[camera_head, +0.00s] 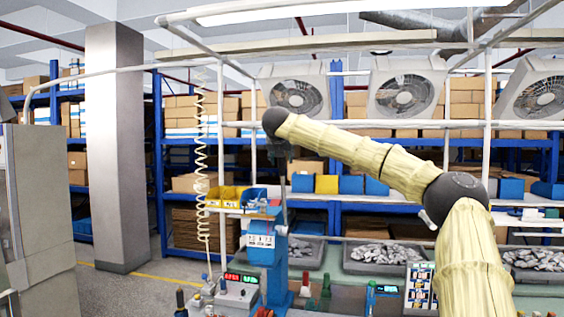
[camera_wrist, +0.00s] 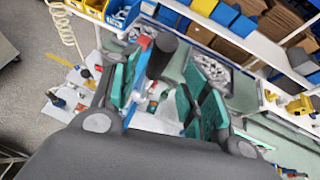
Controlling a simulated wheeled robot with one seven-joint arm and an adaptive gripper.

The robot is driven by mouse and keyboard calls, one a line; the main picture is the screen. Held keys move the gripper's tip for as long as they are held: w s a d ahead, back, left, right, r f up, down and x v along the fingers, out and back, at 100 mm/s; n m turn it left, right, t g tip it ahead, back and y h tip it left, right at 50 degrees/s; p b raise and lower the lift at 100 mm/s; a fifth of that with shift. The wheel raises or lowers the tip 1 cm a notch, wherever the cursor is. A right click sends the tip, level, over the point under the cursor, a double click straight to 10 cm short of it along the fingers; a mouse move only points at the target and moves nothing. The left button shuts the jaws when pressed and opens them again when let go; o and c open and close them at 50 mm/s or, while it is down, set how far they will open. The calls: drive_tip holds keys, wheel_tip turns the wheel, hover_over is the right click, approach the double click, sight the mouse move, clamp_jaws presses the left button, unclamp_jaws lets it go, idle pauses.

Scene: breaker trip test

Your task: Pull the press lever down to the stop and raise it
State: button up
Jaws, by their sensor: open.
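The press (camera_head: 272,262) is a blue column with a white label plate, standing on the bench at the centre of the head view. In the wrist view a dark cylindrical grip (camera_wrist: 162,56), which looks like the press lever's handle, stands between the green finger pads. My gripper (camera_wrist: 160,88) is open, with one pad on each side of this grip; I cannot tell whether either pad touches it. In the head view my gripper (camera_head: 281,150) is small and dark, pointing down above the press. The lever is hard to make out there.
Yellow and blue bins (camera_head: 228,195) stand behind the press at left. A box with red and green displays (camera_head: 240,284) sits beside it. A coiled white cable (camera_head: 201,150) hangs at left.

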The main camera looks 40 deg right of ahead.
drive_tip(key=v, duration=0.5)
drive_tip(key=shift+s+a+r, duration=0.1)
drive_tip(key=shift+a, duration=0.05)
idle(0.4)
